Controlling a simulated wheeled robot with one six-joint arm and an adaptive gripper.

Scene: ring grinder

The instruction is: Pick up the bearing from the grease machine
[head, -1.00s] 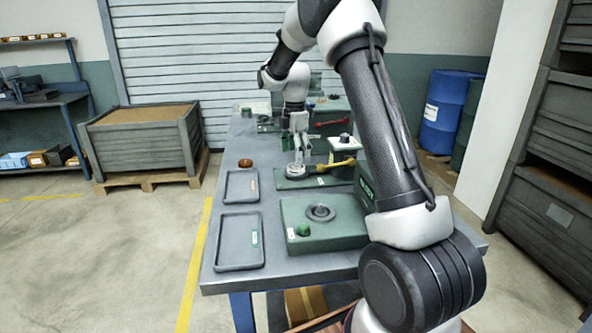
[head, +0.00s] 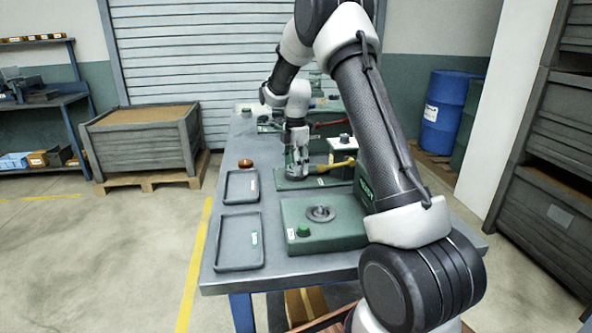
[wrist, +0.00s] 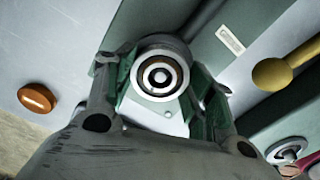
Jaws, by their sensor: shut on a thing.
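The bearing (wrist: 158,76), a round ring with a dark centre, sits between the two fingers of my gripper (wrist: 158,88) in the wrist view. My gripper is shut on it. In the head view my gripper (head: 297,168) points down at the left part of the grease machine (head: 322,182), a low green base with a yellow-ended lever. The machine's green surface (wrist: 205,60) also shows in the wrist view. In the head view the fingers largely hide the bearing, and I cannot tell whether it still touches the machine.
A green machine with a green button (head: 303,230) and a ring-shaped seat (head: 320,213) stands nearer on the table. Two grey trays (head: 240,268) lie on the left. An orange-brown button (head: 245,163) is behind them. The yellow lever (head: 343,164) is close to my gripper's right.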

